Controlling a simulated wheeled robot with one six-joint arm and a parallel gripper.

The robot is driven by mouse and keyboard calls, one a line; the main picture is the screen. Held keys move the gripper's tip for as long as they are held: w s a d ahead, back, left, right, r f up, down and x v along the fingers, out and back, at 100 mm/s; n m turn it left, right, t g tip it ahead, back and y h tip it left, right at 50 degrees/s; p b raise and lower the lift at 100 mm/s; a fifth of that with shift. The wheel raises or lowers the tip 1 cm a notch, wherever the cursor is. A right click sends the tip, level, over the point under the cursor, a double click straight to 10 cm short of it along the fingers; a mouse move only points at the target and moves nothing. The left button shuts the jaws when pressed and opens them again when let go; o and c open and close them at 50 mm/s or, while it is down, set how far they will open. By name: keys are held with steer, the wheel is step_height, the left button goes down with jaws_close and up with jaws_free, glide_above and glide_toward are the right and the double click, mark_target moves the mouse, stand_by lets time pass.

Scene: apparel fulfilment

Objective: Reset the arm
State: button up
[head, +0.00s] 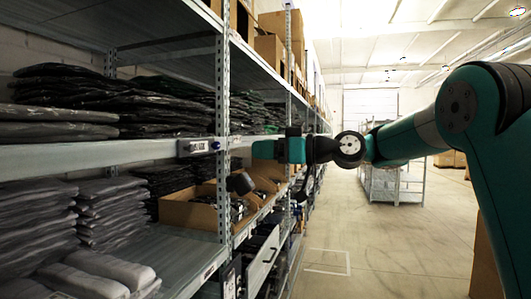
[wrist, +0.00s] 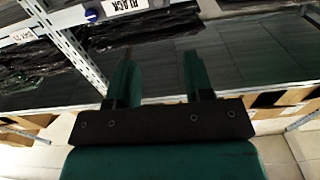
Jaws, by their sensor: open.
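My gripper (wrist: 158,60) shows in the wrist view with its two teal fingers apart and nothing between them. The fingers cannot be made out clearly there.
Metal shelving (head: 223,120) fills the left, holding stacks of dark bagged garments (head: 60,95) and grey folded ones (head: 110,210). A cardboard bin (head: 190,214) sits on the lower shelf. The aisle floor (head: 390,240) is clear; a wire cart (head: 395,185) stands farther back.

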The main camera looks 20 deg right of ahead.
stand_by(0.3)
steer(key=s+a+f+m+g+h, duration=0.1)
steer(key=s+a+f+g+h, duration=0.15)
steer(key=s+a+f, duration=0.45)
steer(key=s+a+f+m+g+h, duration=0.1)
steer(key=s+a+f+g+h, duration=0.1)
steer(key=s+a+f+g, duration=0.5)
steer(key=s+d+f+h, duration=0.1)
steer(key=s+d+f, duration=0.1)
steer(key=s, duration=0.4)
steer(key=s+d+f+m+g+h, duration=0.1)
steer(key=s+d+f+h, duration=0.1)
steer(key=s+f, duration=0.2)
steer(key=s+d+f+h, duration=0.2)
steer(key=s+f, duration=0.1)
steer(key=s, duration=0.7)
steer(key=shift+f, duration=0.35)
steer(key=shift+g+h, duration=0.25)
steer(key=shift+c, duration=0.4)
steer(key=shift+s, duration=0.1)
